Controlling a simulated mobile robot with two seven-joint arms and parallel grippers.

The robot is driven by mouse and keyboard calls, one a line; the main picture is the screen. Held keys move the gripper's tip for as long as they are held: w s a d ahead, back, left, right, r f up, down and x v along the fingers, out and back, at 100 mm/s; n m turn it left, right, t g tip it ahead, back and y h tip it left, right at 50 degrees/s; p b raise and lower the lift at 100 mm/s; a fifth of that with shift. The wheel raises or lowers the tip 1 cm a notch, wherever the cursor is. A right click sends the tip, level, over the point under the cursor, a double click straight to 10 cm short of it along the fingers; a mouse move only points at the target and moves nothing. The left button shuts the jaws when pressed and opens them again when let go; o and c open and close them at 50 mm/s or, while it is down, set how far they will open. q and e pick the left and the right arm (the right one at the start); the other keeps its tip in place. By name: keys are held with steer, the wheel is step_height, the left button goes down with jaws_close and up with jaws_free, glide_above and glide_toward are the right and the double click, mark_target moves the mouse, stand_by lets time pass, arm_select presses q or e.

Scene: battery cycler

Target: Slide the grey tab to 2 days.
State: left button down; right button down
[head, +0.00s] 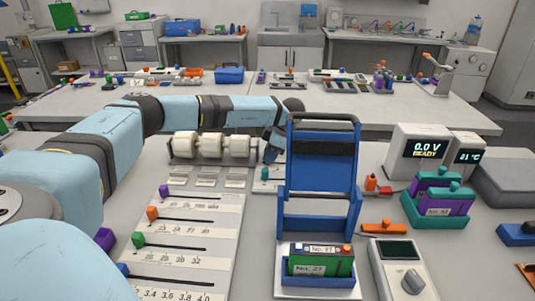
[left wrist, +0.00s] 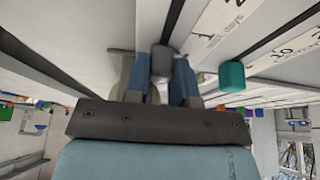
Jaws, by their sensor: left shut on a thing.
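The grey tab (head: 162,62) is not clearly visible in the head view, so I place it from the left wrist view, where the grey tab (left wrist: 162,62) sits between the two blue fingers. My left gripper (left wrist: 163,82) is shut on it, beside a dark slot in a white scale panel (left wrist: 205,38). In the head view my left gripper (head: 272,152) is partly hidden behind the blue fixture. A teal tab (left wrist: 232,76) is on a neighbouring slot; it also shows in the head view (head: 265,173). The 2 days mark is not readable. My right gripper is not in view.
The tall blue fixture (head: 320,165) stands just right of my left gripper. White rolls (head: 210,146) stand to its left. Another slider panel (head: 190,240) with purple, orange and green tabs lies in front. A meter (head: 420,147) stands at the right.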

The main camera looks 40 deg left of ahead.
arm_select(q)
steer(key=w+d, duration=0.4)
steer(key=d, duration=0.1)
steer(key=shift+w+p, duration=0.2)
steer(key=shift+p, duration=0.1)
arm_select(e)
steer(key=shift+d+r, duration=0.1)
arm_select(q)
steer(key=shift+s, duration=0.1)
steer(key=c, duration=1)
jaws_free()
steer(key=shift+o, duration=0.2)
steer(key=v, duration=1.3)
steer(key=shift+r, duration=0.35)
steer(key=shift+d, duration=0.1)
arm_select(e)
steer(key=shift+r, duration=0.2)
